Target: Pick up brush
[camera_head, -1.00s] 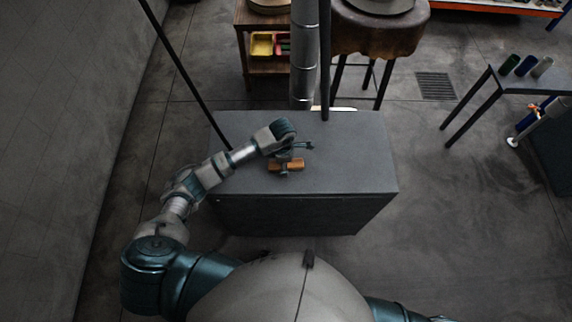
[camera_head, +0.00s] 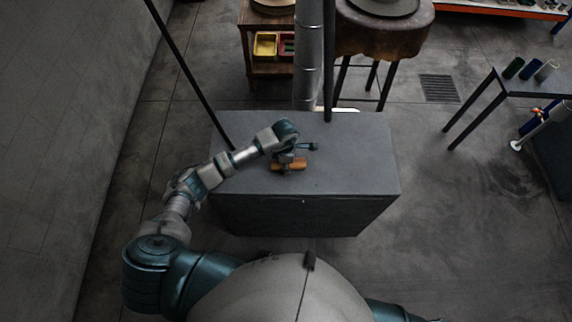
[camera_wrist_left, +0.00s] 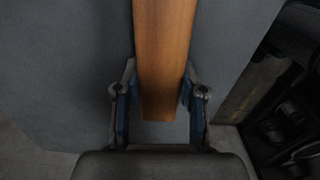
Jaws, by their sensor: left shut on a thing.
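The brush (camera_head: 299,163) shows as a short orange-brown wooden piece over the grey table top, partly covered by my left gripper (camera_head: 289,165). In the left wrist view, the brush (camera_wrist_left: 165,50) is a long flat wooden bar running up from between the fingers. My left gripper (camera_wrist_left: 158,103) is shut on it, with one finger on each side near its lower end. No bristles show. I cannot tell if the brush touches the table or is just above it. My right gripper is not in view; only part of my right arm shows at the bottom right.
The grey table (camera_head: 360,165) is otherwise mostly clear. A thin dark post and a thick grey pipe (camera_head: 307,60) rise at its back edge. Behind stand a wooden shelf with a yellow bin (camera_head: 265,44) and a brown round stand (camera_head: 385,35). A side table (camera_head: 490,100) is at the right.

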